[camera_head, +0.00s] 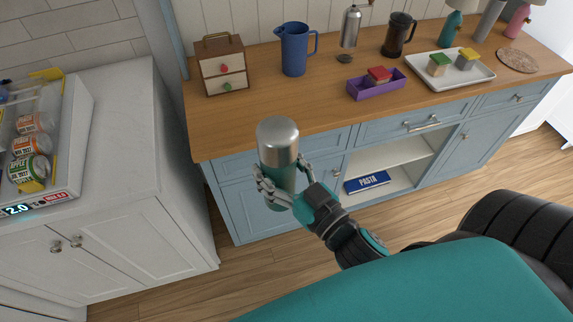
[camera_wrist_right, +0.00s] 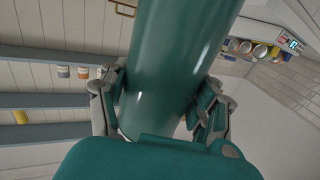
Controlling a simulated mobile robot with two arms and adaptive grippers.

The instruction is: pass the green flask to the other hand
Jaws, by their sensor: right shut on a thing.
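The green flask (camera_head: 280,168) has a silver cap and stands about upright in the air, in front of the left end of the wooden counter. My right gripper (camera_head: 276,190) is shut on the flask's body, with a finger on either side of it. In the right wrist view the flask (camera_wrist_right: 178,62) fills the middle, and the fingers of my right gripper (camera_wrist_right: 164,104) press against both its sides. Part of the flask's lower body is hidden by the gripper in the head view. My left gripper is not in view.
The wooden counter (camera_head: 350,112) holds a blue pitcher (camera_head: 294,50), a small drawer box (camera_head: 221,66), a purple bin (camera_head: 376,90) and a white tray (camera_head: 462,80). A white cabinet (camera_head: 125,130) with a rack of cans (camera_head: 30,140) stands at left. The floor between is clear.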

